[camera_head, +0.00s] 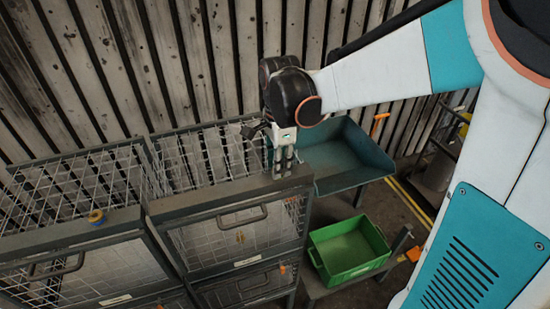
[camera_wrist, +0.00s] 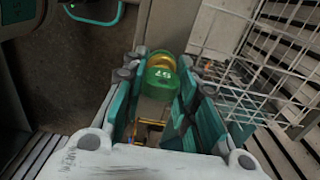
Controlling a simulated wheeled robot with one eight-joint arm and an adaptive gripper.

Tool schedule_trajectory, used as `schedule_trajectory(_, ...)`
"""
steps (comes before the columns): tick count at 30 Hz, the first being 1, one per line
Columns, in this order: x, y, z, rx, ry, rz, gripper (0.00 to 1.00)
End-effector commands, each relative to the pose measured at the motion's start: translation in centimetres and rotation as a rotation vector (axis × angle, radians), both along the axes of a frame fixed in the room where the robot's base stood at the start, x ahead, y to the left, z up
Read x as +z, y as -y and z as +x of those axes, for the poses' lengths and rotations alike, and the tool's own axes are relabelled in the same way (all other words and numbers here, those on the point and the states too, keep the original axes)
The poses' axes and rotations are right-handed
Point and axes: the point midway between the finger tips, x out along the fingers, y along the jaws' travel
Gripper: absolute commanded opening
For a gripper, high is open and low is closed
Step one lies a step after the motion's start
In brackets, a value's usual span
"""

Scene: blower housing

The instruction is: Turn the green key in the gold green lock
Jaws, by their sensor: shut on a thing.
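The green key (camera_wrist: 160,82), with a pale "57" mark on its head, sits between my fingers in the wrist view. My gripper (camera_wrist: 164,72) is shut on it. The gold part of the lock (camera_wrist: 162,60) shows just beyond the key head, against a grey metal surface. The key's shaft is hidden, so I cannot tell how deep it sits or how far it is turned. In the head view my gripper (camera_head: 284,166) points down at the right end of the cage cabinet's top front rail. There my fingers hide the key and lock.
The wire-mesh cabinet (camera_head: 225,198) has handled front doors. Another gold lock with a blue part (camera_head: 96,216) sits on its left rail. A teal tray (camera_head: 345,150) stands close right of my gripper. A green crate (camera_head: 347,272) is below. A slatted wall (camera_head: 200,50) is behind.

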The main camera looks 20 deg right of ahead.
Motion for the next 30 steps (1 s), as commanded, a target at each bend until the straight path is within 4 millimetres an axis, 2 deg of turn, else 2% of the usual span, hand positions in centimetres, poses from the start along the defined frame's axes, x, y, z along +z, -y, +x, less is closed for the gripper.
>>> schedule_trajectory(5,0.0,0.0,0.0,-0.001,0.000,0.000,0.04)
schedule_trajectory(6,0.0,0.0,0.0,-0.001,0.000,0.000,0.36)
schedule_trajectory(8,0.0,0.0,0.0,0.000,0.000,0.000,0.49)
schedule_trajectory(20,0.3,0.0,0.0,0.001,0.000,0.000,0.50)
schedule_trajectory(25,2.1,0.0,0.0,0.001,0.000,0.000,0.50)
schedule_trajectory(30,5.5,0.0,0.0,0.001,0.000,0.000,0.50)
